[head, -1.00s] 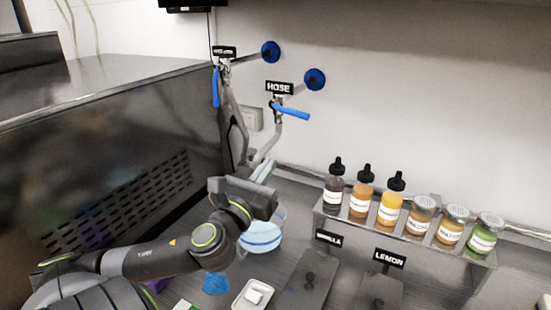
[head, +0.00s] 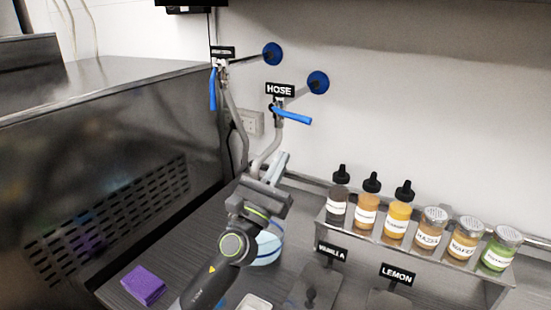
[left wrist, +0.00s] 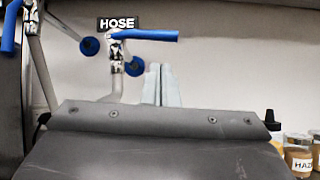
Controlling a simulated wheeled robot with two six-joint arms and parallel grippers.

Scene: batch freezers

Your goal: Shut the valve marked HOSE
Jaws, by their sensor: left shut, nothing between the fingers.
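The HOSE valve sits on a grey pipe on the wall, under a black HOSE sign (head: 280,90). Its blue lever (head: 293,116) sticks out to the right, tilted slightly down, across the pipe. In the left wrist view the lever (left wrist: 147,35) lies level, above the fingers. My left gripper (head: 281,163) is shut and empty, below the lever and apart from it. Its pale fingers (left wrist: 160,85) point up in the left wrist view, just right of the HOSE pipe. My right gripper is not in view.
A second valve with a hanging blue lever (head: 213,90) is to the left; its sign is too blurred to read. Bottles and jars stand on a rack (head: 415,250) at right. A purple block (head: 144,285) lies on the counter, beside a big metal machine (head: 100,170).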

